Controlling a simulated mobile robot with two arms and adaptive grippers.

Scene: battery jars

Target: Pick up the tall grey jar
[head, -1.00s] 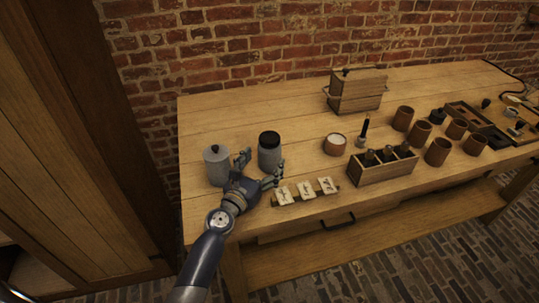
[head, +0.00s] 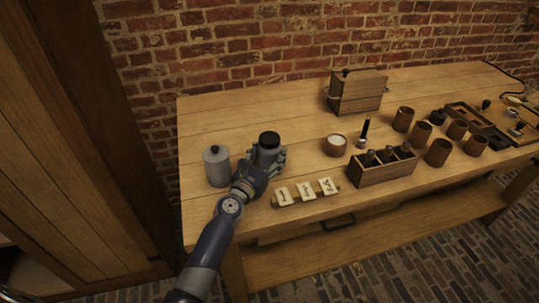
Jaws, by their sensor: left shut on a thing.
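Two grey jars stand near the left end of the wooden table. The grey jar with a black lid (head: 269,140) is upright, and my left gripper (head: 267,157) is shut on it, its fingers around the body. Much of that jar's lower part is hidden by the gripper, so I cannot tell whether its base touches the table. The other jar, a plain grey jar with a knobbed lid (head: 216,168), stands to the left, apart from the gripper. My right gripper is not in view.
Marked tiles on a strip (head: 306,192) lie right of my gripper. Beyond are a white-filled wooden bowl (head: 335,145), a wooden bottle box (head: 385,174), a handled wooden case (head: 357,93) and several brown cups (head: 438,152). The table (head: 235,103) is clear behind the jars.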

